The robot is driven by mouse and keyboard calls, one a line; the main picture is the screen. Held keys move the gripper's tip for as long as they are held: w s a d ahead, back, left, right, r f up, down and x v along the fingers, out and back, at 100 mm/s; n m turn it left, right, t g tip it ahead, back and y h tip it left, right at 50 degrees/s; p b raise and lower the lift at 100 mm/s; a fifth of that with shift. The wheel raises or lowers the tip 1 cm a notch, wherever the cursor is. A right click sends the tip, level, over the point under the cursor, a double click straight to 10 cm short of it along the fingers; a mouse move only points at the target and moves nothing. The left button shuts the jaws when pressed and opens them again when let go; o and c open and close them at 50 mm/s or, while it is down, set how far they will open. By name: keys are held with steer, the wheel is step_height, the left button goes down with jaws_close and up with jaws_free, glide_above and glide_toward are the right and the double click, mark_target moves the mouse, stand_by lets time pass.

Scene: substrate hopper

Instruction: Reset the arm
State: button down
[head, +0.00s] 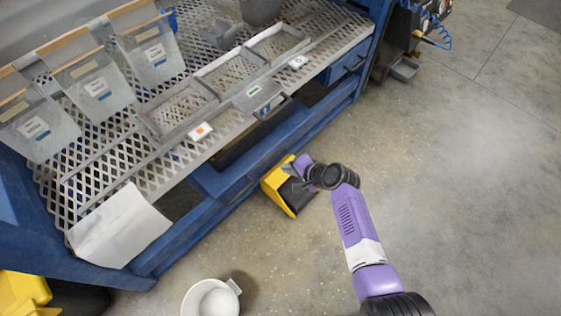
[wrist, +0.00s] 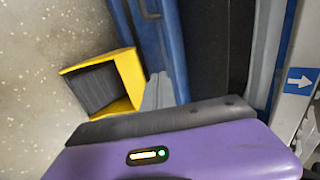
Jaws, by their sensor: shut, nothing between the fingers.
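My purple arm reaches in from the lower right in the head view. My gripper (head: 287,169) is at its far end, low in front of the blue bench frame and above or beside a yellow and black box-like object (head: 276,184). In the wrist view, my grey fingers (wrist: 158,91) are together with nothing held. The yellow object (wrist: 128,75) is left of them there, on the floor. I cannot tell how much space separates the fingers from the blue frame (wrist: 168,40).
The bench's mesh top (head: 170,178) carries grey trays (head: 180,107), clear bins (head: 152,55) and a white sheet (head: 120,226). A white bucket (head: 188,300) stands on the floor at the bottom. Open concrete floor (head: 470,160) lies to the right.

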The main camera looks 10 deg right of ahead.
steer(key=shift+p+v, duration=0.35)
steer(key=shift+v, duration=0.8)
